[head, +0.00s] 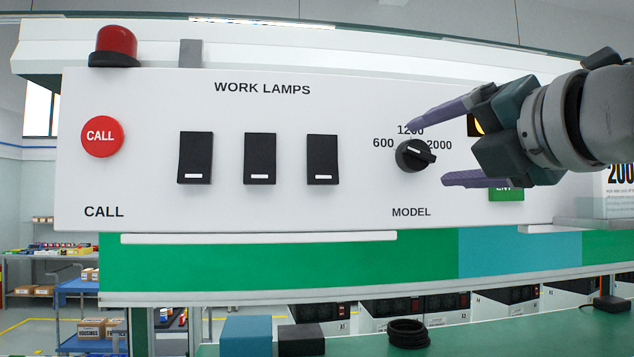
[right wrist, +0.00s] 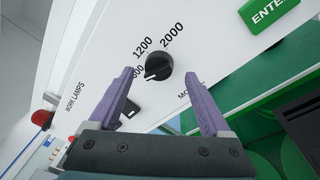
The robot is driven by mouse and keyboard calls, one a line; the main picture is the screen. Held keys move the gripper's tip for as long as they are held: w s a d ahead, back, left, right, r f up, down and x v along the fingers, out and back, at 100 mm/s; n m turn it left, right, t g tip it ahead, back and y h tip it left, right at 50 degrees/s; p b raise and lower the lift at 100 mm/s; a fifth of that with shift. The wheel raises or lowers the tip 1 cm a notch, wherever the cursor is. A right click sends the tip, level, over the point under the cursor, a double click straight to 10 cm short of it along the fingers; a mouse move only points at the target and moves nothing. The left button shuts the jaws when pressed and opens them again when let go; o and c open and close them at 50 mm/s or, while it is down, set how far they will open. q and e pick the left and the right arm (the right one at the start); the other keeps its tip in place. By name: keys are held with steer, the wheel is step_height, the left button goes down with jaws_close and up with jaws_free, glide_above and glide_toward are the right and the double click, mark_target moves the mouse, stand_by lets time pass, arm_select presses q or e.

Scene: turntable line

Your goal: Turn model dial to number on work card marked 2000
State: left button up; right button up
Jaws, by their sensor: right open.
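The model dial (head: 411,155) is a round black knob on the white panel, with 600, 1200 and 2000 printed around it. It also shows in the right wrist view (right wrist: 158,64), where a small white mark appears on the side toward 600; the exact setting is hard to read. My right gripper (head: 428,154) is open in front of the dial, one purple finger above and one below. In the right wrist view the fingertips (right wrist: 160,80) stand apart just short of the knob, with nothing between them. A card (head: 621,173) showing "200" is cut off at the right edge. My left gripper is not visible.
Three black lamp switches (head: 260,158) and a red CALL button (head: 102,136) are left of the dial. A green ENTER button (right wrist: 268,14) is close by, partly hidden by my gripper in the head view. A black coil (head: 408,333) lies on the green bench below.

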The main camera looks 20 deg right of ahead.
mark_target(416, 155)
steer(key=shift+w, duration=0.25)
steer(key=shift+w+r+p, duration=0.15)
steer(key=shift+w+p, duration=0.3)
steer(key=shift+w, duration=0.05)
steer(key=shift+w+d, duration=0.1)
steer(key=shift+w, duration=0.5)
jaws_close()
